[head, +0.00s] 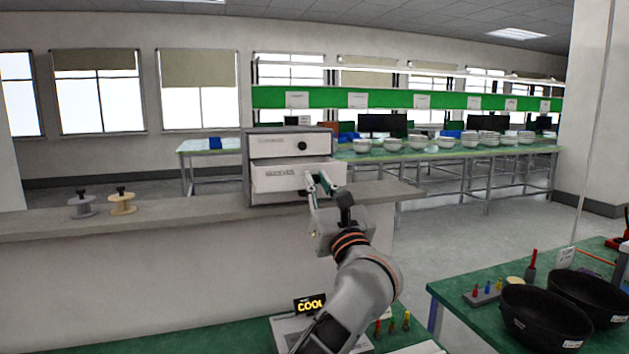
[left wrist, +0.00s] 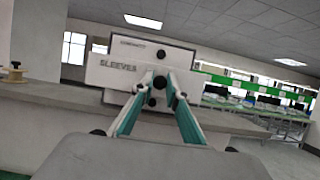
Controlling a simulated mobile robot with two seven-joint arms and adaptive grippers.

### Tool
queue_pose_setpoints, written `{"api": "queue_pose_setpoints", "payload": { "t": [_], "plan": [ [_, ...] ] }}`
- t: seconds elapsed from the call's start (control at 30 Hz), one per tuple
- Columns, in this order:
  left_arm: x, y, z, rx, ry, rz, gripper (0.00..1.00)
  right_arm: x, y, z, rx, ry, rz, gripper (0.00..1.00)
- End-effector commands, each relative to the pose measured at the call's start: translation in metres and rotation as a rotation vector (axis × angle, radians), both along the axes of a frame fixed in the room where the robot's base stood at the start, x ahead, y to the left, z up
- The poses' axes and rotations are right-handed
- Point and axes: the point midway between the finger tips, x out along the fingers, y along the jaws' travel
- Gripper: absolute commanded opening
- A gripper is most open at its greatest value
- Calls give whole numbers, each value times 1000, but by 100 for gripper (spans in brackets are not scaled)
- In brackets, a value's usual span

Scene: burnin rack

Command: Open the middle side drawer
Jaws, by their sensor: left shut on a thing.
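A small grey drawer cabinet (head: 246,165) stands on the ledge, its fronts facing me. Its top drawer (head: 275,146) has a dark round knob and sits in the cabinet. The white middle drawer (head: 280,178), labelled SLEEVES in the left wrist view (left wrist: 112,72), stands out in front of the top one, partly open. My left gripper (head: 318,180) is at this drawer's front. In the left wrist view its fingertips (left wrist: 160,83) are closed around the dark drawer knob (left wrist: 159,82). The lower part of the cabinet is partly hidden. My right gripper is not in view.
The grey ledge (head: 190,220) carries two spools (head: 82,206) (head: 122,203) at the left. A green table with black bowls (head: 545,318) stands at the lower right. A device with a lit display (head: 311,305) sits below my arm. Floor is open beyond the ledge.

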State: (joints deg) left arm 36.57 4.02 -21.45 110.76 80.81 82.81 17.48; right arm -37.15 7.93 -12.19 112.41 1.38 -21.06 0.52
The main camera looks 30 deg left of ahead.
Motion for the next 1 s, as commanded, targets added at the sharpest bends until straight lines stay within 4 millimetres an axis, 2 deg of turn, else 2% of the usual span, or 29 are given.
{"api": "queue_pose_setpoints", "payload": {
  "t": [0.1,0.13,0.2,0.63,0.77,1.0],
  "plan": [
    [0,0,1,0,-1,0,0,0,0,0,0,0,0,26],
    [0,0,1,0,-1,0,17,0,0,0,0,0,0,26],
    [0,0,1,0,-1,0,31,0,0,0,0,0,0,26],
    [-3,-4,-3,-1,1,-2,31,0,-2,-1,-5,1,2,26],
    [-13,-17,-10,-3,1,-4,31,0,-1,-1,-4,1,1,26],
    [-43,-51,-29,-3,2,-4,31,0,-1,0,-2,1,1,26]
  ]
}}
